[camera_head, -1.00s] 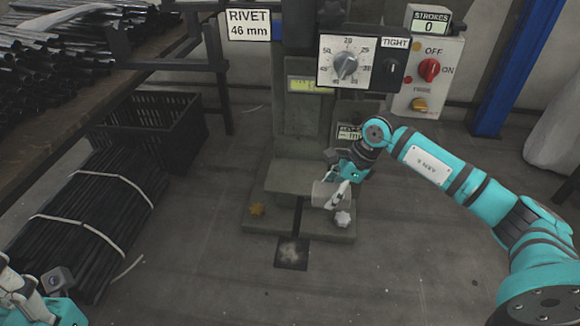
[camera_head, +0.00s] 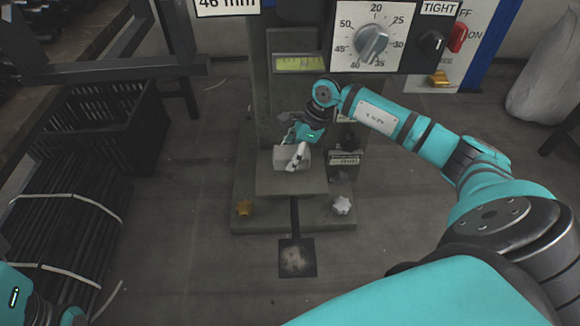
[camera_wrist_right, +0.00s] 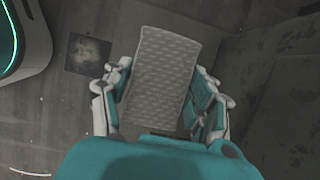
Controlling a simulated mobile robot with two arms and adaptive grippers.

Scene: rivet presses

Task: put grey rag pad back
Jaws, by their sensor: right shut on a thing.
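The grey rag pad (camera_head: 281,157) is a small pale block in the head view, in front of the press column and over the press ledge (camera_head: 291,184). In the right wrist view the pad (camera_wrist_right: 158,72) has a dimpled face and sits between the two fingers. My right gripper (camera_head: 297,156) is shut on it; the fingers (camera_wrist_right: 160,95) flank it on both sides. I cannot tell whether the pad touches the ledge. My left gripper (camera_head: 18,298) is only partly in view at the lower left edge, with its fingers hidden.
A dark square plate with a pale smudge (camera_head: 296,258) lies on the floor before the press base. An orange knob (camera_head: 245,207) and a white knob (camera_head: 342,205) sit on the base. A black crate (camera_head: 105,125) and bundled rods (camera_head: 65,230) stand at left.

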